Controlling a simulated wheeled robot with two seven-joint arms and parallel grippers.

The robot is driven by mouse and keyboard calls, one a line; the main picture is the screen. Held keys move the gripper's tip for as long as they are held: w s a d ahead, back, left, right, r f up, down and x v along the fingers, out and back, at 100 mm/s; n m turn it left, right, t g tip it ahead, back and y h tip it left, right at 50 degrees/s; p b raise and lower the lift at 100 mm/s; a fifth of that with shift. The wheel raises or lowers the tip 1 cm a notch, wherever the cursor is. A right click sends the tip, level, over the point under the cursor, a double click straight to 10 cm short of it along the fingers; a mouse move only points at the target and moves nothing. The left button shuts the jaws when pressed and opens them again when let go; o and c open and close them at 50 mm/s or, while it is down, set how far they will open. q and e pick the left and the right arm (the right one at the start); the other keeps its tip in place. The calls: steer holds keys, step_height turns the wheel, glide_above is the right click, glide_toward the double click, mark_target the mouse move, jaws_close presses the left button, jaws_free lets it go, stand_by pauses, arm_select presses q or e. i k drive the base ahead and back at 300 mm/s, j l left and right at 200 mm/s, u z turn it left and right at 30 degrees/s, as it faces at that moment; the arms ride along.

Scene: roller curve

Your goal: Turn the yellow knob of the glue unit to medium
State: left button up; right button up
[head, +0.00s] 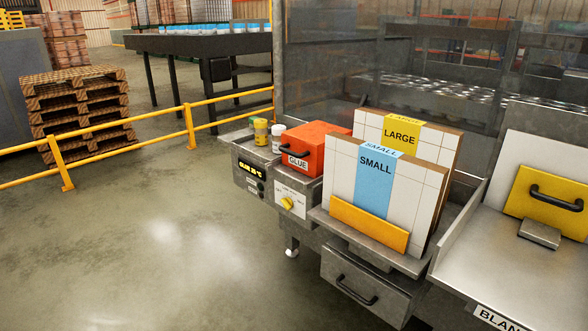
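The glue unit is a metal box at the middle, with an orange lidded part (313,143) labelled GLUE. The yellow knob (287,203) sits on a pale plate (296,193) on its front face. The plate's position labels are too small to read, so the knob's setting cannot be told. A dark display (249,170) with yellow text, seeming to read GLUE 25 °C, is left of the knob. Neither of my grippers is in view.
Panels marked SMALL (375,185) and LARGE (402,134) stand right of the glue unit. A drawer (362,288) is below them. Jars (261,132) stand left of the orange part. A yellow rail (130,141) crosses the left. The floor in front is clear.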

mark_target(288, 203)
steer(key=i+j+z, duration=0.1)
steer(key=i+j, duration=0.55)
steer(key=j, duration=0.25)
steer(key=i+j+z, duration=0.15)
steer(key=i+j, duration=0.2)
steer(key=j, duration=0.15)
